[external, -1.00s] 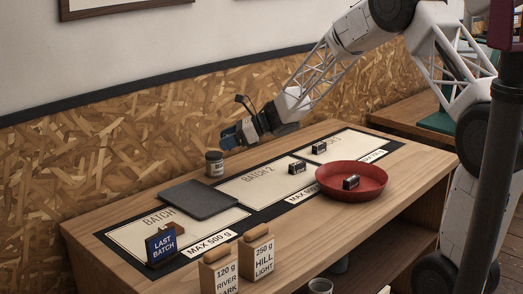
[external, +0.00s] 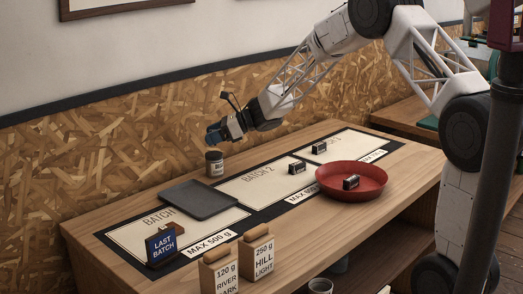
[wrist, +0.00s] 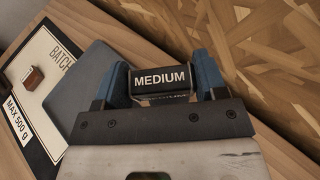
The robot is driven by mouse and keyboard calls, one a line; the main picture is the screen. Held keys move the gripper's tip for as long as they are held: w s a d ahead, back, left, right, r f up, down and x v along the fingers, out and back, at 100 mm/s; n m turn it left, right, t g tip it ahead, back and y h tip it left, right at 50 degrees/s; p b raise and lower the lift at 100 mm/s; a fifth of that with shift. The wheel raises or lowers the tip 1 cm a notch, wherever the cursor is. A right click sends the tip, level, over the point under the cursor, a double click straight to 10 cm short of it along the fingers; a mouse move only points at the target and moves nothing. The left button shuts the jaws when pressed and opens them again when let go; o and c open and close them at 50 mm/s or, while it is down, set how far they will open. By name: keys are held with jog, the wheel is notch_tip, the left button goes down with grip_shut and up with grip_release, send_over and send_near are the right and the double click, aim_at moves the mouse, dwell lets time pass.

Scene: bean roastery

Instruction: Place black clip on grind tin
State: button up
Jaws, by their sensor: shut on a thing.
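My gripper (external: 212,135) is shut on a black clip with a white "MEDIUM" label. The clip (wrist: 161,79) sits between the blue fingertips (wrist: 164,78) in the wrist view; in the external view I cannot make it out. A small dark tin with a pale label (external: 214,163), which looks like the grind tin, stands upright near the back edge of the table. My gripper is above the tin, with a gap between them in the picture. The tin is not clearly visible in the wrist view.
A grey tray (external: 199,200) lies on the left batch mat. Two other black clips (external: 298,167) (external: 319,147) stand on the mats, and another (external: 351,182) is in the red bowl (external: 376,195). A "LAST BATCH" sign (external: 161,246) and two bags (external: 218,271) (external: 257,257) stand in front.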

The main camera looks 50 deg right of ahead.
aim_at(214, 154)
jog(key=shift+f, duration=1.75)
jog(key=shift+f, duration=0.1)
jog(key=o, duration=0.9)
jog(key=v, duration=1.2)
